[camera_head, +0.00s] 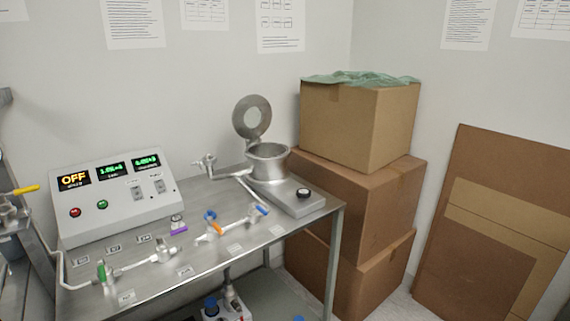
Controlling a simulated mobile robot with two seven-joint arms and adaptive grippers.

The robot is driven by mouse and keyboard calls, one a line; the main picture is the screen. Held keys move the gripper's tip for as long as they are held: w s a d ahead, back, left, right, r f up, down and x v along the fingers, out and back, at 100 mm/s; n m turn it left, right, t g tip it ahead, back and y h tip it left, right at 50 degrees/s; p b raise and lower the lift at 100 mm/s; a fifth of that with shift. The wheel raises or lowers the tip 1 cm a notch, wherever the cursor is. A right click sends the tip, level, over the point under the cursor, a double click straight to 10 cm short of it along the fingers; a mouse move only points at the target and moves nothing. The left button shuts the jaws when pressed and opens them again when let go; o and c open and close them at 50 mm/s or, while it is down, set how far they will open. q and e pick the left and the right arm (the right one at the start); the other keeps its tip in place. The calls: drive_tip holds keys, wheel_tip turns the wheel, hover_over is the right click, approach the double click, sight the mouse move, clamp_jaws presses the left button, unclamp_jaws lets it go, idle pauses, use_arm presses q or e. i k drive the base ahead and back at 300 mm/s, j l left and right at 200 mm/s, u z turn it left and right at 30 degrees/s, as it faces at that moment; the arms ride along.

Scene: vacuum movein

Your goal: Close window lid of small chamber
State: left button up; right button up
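The small chamber (268,163) is a round metal pot with an open top, on a metal base near the right end of the steel table. Its round window lid (252,117), a metal ring with a pale centre, stands raised and tilted back at the chamber's back left. Neither of my grippers is in the head view.
The steel table (200,279) holds a control box (112,196) with displays reading OFF and green digits, and pipes with coloured valve handles (211,221). Stacked cardboard boxes (357,125) stand right of the table. Flat cardboard (480,240) leans on the right wall.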

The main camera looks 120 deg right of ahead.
sight(253, 134)
drive_tip(key=z, duration=3.75)
drive_tip(key=i+l, duration=0.15)
drive_tip(key=l, duration=0.2)
drive_tip(key=i+l, duration=0.1)
drive_tip(key=l, duration=0.25)
